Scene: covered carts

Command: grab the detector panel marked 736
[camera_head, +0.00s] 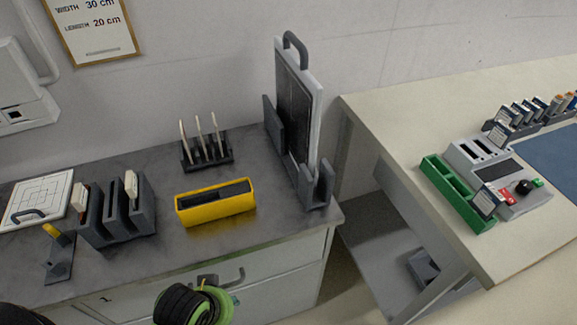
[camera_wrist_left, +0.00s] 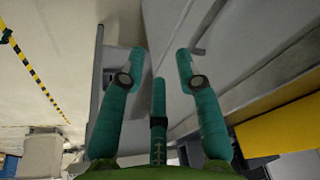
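A tall panel with a white frame, dark face and top handle (camera_head: 313,110) stands upright in a dark grey holder (camera_head: 318,190) at the right end of the dark worktop. A flat white panel with printed lines and a dark handle (camera_head: 42,190) lies at the left end. I cannot read the number 736 on either. My left gripper's teal fingers (camera_wrist_left: 160,65) are spread and empty in the left wrist view. In the head view, green and black parts of my left arm show in front of the drawers; the fingers are mostly hidden there. My right gripper is not in view.
A yellow tray (camera_head: 216,218), a black rack of thin plates (camera_head: 205,165) and grey slotted holders (camera_head: 120,235) stand on the worktop. Drawer handles (camera_head: 229,278) stick out in front. A beige table (camera_head: 510,265) with a green tray (camera_head: 440,180) is at right.

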